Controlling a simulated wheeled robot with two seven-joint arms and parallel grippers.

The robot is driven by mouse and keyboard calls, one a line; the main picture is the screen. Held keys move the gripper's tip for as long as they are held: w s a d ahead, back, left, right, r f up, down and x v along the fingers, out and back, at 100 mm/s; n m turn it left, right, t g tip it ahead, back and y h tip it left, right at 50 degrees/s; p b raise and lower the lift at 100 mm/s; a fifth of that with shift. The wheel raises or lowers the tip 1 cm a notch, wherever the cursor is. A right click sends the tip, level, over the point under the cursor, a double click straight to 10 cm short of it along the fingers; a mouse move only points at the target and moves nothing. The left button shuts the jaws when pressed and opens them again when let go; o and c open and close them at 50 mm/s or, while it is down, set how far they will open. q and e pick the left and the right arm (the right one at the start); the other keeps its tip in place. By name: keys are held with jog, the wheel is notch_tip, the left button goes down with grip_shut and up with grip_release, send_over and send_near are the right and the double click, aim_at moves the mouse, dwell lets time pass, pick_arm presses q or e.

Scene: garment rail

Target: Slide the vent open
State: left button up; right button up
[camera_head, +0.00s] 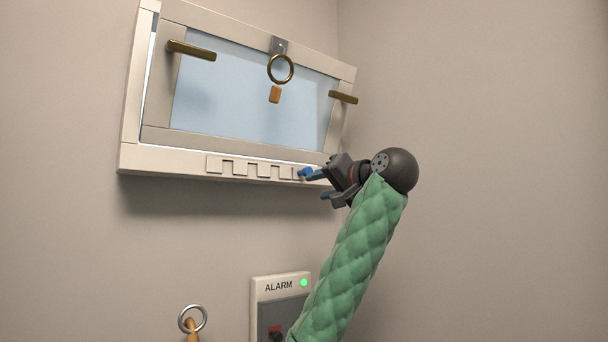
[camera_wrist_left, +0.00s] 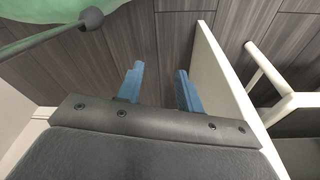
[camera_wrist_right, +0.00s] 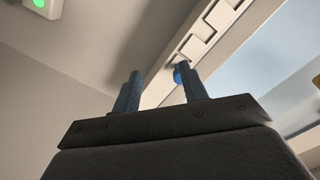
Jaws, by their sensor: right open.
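The vent (camera_head: 250,168) is a pale strip with a row of square notches along the bottom rail of the window frame. It also shows in the right wrist view (camera_wrist_right: 203,28). A small blue knob (camera_head: 304,172) sits at its right end; in the right wrist view the knob (camera_wrist_right: 177,76) is partly hidden behind a finger. My right gripper (camera_head: 319,185) is open and empty, just right of and below the knob. I cannot tell whether a finger touches it. My left gripper (camera_wrist_left: 158,82) is open and empty, low over a dark plank floor, outside the head view.
Above the vent is a window sash (camera_head: 225,85) with brass handles and a hanging ring (camera_head: 280,69). An alarm box (camera_head: 280,288) with a green light and a ring (camera_head: 192,319) are below. A pale panel (camera_wrist_left: 225,75) stands right of my left gripper.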

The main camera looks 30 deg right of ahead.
aim_at(310, 172)
jog(key=r, duration=0.2)
jog(key=r+p, duration=0.1)
jog(key=r, duration=0.1)
jog(key=shift+w+d, duration=0.2)
jog(key=w+p, duration=0.2)
jog(key=w, duration=0.1)
jog(key=w+p, duration=0.1)
jog(key=shift+w+a, duration=0.3)
jog(key=shift+w, duration=0.05)
pick_arm(q)
jog(key=s+a+f, duration=0.3)
jog(key=s+f, duration=0.1)
jog(key=s, duration=0.2)
jog(key=shift+s+a+f, duration=0.25)
jog(key=shift+a+f, duration=0.05)
jog(key=shift+a, duration=0.05)
pick_arm(e)
jog(key=shift+w+f, duration=0.1)
jog(key=shift+w, duration=0.3)
jog(key=shift+c, duration=0.4)
grip_shut()
